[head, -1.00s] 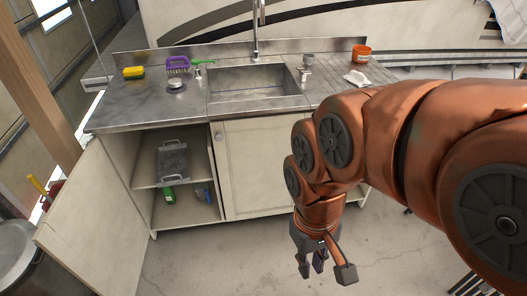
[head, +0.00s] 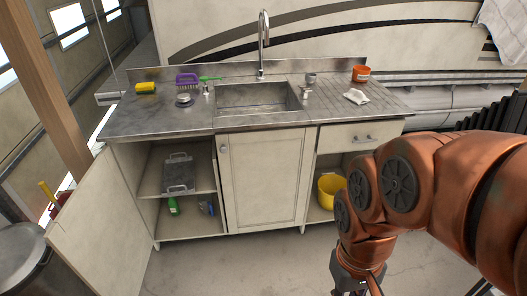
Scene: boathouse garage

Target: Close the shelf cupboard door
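The shelf cupboard door (head: 97,226) stands wide open at the left of the sink unit, swung out toward me. The open shelf cupboard (head: 147,180) behind it shows a grey tray (head: 179,174) on its shelf, with a green bottle (head: 173,205) and a dark blue item (head: 207,206) on its floor. My gripper (head: 358,290) hangs low at the bottom right, in front of the unit and far to the right of the door. Its fingers are mostly cut off by the picture's lower edge, so whether it is open cannot be told.
A closed middle door (head: 265,180) adjoins the cupboard. A yellow bucket (head: 329,190) sits in an open compartment under a drawer (head: 358,136) on the right. A metal bin (head: 22,262) stands close to the open door at left. The floor (head: 235,268) before the unit is clear.

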